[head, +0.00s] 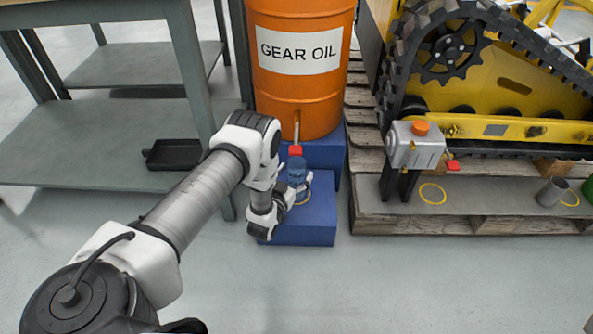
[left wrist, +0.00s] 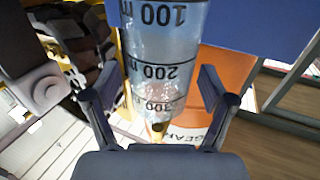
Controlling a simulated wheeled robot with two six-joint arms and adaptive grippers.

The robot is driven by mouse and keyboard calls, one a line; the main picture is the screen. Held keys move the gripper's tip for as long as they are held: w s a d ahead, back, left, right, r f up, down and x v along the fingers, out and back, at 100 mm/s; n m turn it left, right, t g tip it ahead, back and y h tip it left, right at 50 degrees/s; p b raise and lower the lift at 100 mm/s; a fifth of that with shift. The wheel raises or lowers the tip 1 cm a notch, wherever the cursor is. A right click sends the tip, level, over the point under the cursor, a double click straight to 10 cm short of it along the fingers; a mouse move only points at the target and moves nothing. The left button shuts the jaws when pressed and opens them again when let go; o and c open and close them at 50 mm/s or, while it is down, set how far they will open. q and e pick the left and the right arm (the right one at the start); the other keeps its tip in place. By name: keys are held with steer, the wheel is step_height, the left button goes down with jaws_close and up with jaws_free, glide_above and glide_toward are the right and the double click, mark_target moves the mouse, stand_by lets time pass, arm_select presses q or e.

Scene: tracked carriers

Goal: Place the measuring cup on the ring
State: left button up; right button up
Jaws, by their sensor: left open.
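The clear measuring cup (head: 297,168) with black markings is upright above the blue step, under the drum's red-handled tap. In the left wrist view the cup (left wrist: 160,55) appears upside down, between the two fingers. My left gripper (head: 300,187) is open around the cup's lower part, one finger on each side. A yellow ring (head: 304,200) on the blue step shows partly beside the gripper; the cup's base is hidden there. Another yellow ring (head: 432,194) lies empty on the pallet board. My right gripper is not in view.
An orange gear oil drum (head: 300,85) stands behind on a blue stand (head: 300,232). To the right, a grey tank (head: 415,147) with an orange cap overhangs the pallet (head: 500,197), where a grey cup (head: 551,191) stands near a third ring. A workbench (head: 105,140) is left.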

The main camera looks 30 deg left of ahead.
arm_select(q)
steer(key=s+d+f+g+h+p, duration=0.1)
steer(key=s+d+f+g+p, duration=0.1)
steer(key=s+d+g, duration=0.65)
steer(key=s+d+f+g+h+p, duration=0.1)
steer(key=s+d+f+g+p, duration=0.15)
steer(key=s, duration=1.15)
steer(key=s+d+r+g, duration=0.1)
steer(key=s+r+g, duration=0.1)
steer(key=s, duration=0.5)
steer(key=s+d+r+m+g, duration=0.1)
steer(key=s+d+r+g, duration=0.1)
steer(key=s+g, duration=0.2)
steer(key=s, duration=0.3)
steer(key=shift+r+g+h, duration=0.35)
steer(key=shift+g+h, duration=0.05)
